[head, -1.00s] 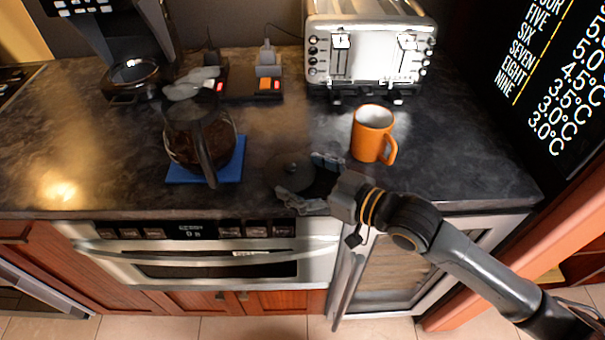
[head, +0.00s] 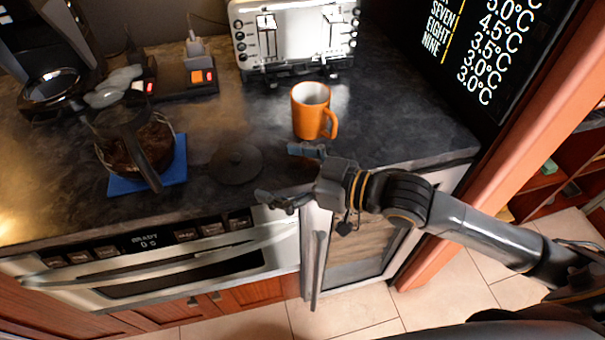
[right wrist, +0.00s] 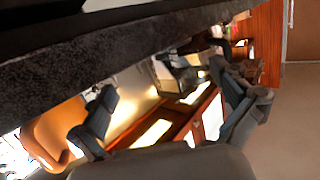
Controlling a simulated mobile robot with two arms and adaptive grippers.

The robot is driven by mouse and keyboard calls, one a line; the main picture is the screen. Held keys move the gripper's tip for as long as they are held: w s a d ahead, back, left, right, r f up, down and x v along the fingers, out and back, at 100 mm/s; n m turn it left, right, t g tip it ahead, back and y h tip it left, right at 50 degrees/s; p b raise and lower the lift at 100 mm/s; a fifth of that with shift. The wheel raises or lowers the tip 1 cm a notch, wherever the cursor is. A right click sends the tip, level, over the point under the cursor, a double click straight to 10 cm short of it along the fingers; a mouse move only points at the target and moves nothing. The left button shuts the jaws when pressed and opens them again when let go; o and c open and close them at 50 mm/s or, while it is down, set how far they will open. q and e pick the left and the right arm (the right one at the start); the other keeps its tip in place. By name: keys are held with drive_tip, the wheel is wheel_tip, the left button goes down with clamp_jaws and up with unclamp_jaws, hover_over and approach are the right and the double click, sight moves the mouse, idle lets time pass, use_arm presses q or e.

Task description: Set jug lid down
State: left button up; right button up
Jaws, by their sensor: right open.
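The jug lid (head: 237,163), a dark round disc with a small knob, lies flat on the dark countertop. The glass jug (head: 150,145), with dark contents and a black handle, stands on a blue mat (head: 174,172) to the left of the lid. My right gripper (head: 283,174) is open and empty just right of the lid, apart from it, near the counter's front edge. In the right wrist view its two fingers (right wrist: 168,112) are spread with nothing between them. My left gripper is not in view.
An orange mug (head: 312,112) stands just behind my right gripper. A toaster (head: 292,38) and a coffee machine (head: 45,45) stand at the back. An oven front (head: 170,262) lies below the counter edge. Counter right of the mug is clear.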

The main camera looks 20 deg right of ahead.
drive_tip(key=v, duration=0.4)
drive_tip(key=shift+s+d+f, duration=0.1)
drive_tip(key=shift+d, duration=0.1)
drive_tip(key=shift+s+d+r, duration=0.25)
drive_tip(key=shift+s+d, duration=0.15)
drive_tip(key=shift+d, duration=0.05)
